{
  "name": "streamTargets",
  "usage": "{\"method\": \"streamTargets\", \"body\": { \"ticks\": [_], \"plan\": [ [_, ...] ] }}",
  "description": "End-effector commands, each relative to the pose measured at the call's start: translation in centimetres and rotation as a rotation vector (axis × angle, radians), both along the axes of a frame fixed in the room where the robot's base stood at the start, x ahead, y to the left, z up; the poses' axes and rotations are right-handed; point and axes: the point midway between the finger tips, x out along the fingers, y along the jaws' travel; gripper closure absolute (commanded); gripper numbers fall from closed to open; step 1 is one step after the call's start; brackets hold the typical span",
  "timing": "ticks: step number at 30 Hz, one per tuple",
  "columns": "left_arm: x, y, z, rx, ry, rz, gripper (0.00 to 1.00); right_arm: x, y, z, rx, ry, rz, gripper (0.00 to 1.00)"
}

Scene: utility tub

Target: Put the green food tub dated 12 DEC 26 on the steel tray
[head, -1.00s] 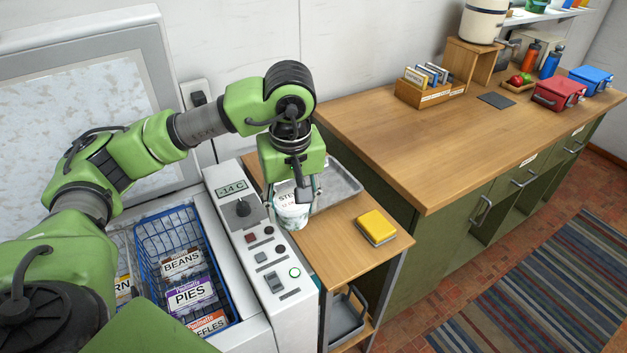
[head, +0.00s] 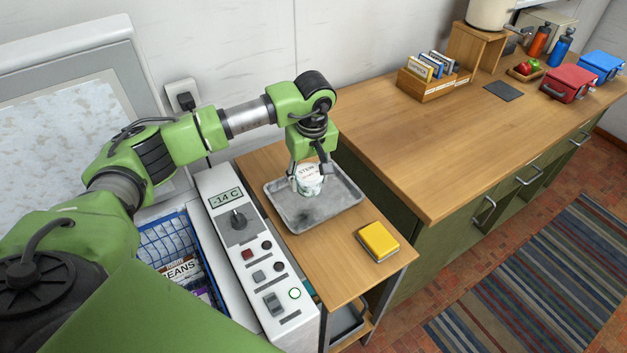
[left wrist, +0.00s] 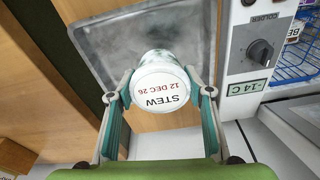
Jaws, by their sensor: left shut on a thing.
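The food tub (head: 311,185) has a white round lid reading STEW, 12 DEC 26, clear in the left wrist view (left wrist: 160,88). Its side looks pale; I cannot tell its colour well. My left gripper (head: 309,178) is shut on the tub, one finger on each side, lid facing the wrist camera. The grey steel tray (head: 290,212) lies on the small wooden side table. In the head view the tub is over the tray; in the left wrist view it overlaps the edge of the tray (left wrist: 105,50). The gap below it is hard to judge. My right gripper is not in view.
The freezer control panel (head: 240,225) is left of the tray, with a blue basket (head: 165,240) of packets beyond. The wooden counter (head: 430,150) stands to the right, mostly clear in front.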

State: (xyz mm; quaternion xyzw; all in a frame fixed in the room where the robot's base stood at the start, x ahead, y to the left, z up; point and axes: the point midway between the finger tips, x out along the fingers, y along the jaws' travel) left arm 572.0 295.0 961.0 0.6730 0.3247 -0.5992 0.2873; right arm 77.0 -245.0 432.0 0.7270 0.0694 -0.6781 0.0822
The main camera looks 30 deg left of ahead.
Motion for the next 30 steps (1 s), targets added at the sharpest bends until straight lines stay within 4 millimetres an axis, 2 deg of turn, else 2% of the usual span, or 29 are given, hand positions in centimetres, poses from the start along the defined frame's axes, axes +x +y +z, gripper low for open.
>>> {"method": "streamTargets", "body": {
  "ticks": [1,3,6,10,12,15,19,27,28,30],
  "plan": [
    [0.5,-0.1,-0.5,0.0,0.002,0.001,0.81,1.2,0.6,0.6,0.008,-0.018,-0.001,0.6],
    [1.1,-0.2,-1.1,-0.001,0.0,0.001,0.81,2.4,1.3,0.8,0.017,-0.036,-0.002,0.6],
    [1.5,-0.2,-1.6,-0.001,-0.001,0.001,0.81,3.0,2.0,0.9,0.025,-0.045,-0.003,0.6],
    [2.1,-0.3,-2.5,0.001,0.001,0.0,0.81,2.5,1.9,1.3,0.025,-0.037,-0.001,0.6],
    [1.9,-0.3,-3.5,0.0,0.004,0.0,0.81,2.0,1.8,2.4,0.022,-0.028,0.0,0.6],
    [1.9,-0.3,-4.8,0.0,0.003,0.001,0.81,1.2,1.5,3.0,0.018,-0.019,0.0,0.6],
    [2.1,-0.2,-5.4,0.0,-0.002,0.0,0.81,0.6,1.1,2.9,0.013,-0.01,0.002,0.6],
    [2.1,-0.2,-5.8,0.0,-0.003,0.0,0.81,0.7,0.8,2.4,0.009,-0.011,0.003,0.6],
    [2.0,-0.2,-5.8,0.0,-0.001,0.0,0.5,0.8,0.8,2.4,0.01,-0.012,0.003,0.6],
    [2.0,-0.2,-5.7,0.0,-0.001,0.0,0.36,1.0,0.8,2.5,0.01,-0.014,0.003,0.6]
  ]
}}
